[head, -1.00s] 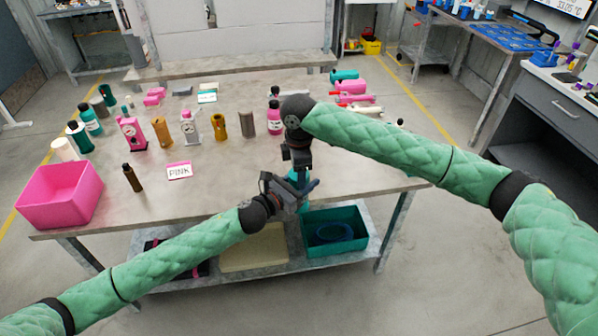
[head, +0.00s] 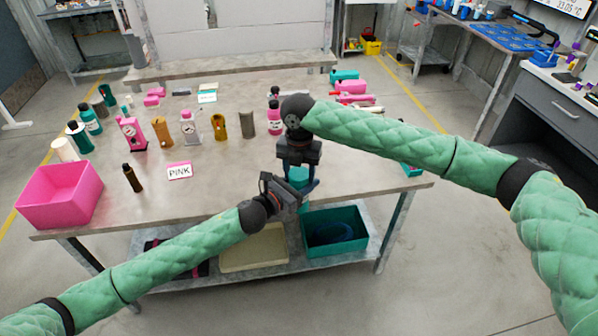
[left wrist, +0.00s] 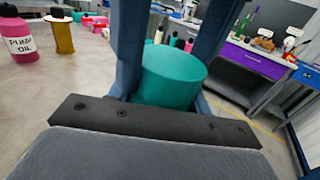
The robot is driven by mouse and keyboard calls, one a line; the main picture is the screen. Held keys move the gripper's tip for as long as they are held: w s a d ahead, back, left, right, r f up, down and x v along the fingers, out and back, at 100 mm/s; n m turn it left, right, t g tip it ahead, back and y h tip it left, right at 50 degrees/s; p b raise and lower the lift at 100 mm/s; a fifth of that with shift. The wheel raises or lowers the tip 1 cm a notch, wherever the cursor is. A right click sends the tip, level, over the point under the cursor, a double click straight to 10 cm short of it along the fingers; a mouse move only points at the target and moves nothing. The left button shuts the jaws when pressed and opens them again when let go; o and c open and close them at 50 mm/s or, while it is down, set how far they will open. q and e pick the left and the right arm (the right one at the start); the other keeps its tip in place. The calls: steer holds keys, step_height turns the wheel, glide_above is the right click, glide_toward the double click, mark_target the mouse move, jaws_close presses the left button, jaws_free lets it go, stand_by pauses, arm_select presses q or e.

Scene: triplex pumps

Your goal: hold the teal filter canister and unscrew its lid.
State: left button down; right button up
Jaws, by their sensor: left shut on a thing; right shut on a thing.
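The teal filter canister (head: 297,177) is off the table's front edge, mostly hidden by both grippers in the head view. In the left wrist view its teal rounded body (left wrist: 170,78) sits between the two blue-grey fingers. My left gripper (head: 291,194) comes in from the lower left and is shut on the canister. My right gripper (head: 300,176) points down from above and is shut at the canister's upper end. The lid cannot be told apart from the body, so whether it has turned does not show.
The table (head: 225,190) holds a pink bin (head: 60,197), a brown bottle (head: 132,178), a PINK card (head: 179,170) and several bottles and pumps further back. A teal object (head: 410,169) lies at the right edge. A teal crate (head: 350,243) is on the shelf below.

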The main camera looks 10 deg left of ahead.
steer(key=shift+r, duration=0.4)
stand_by(0.5)
steer(key=shift+r, duration=0.7)
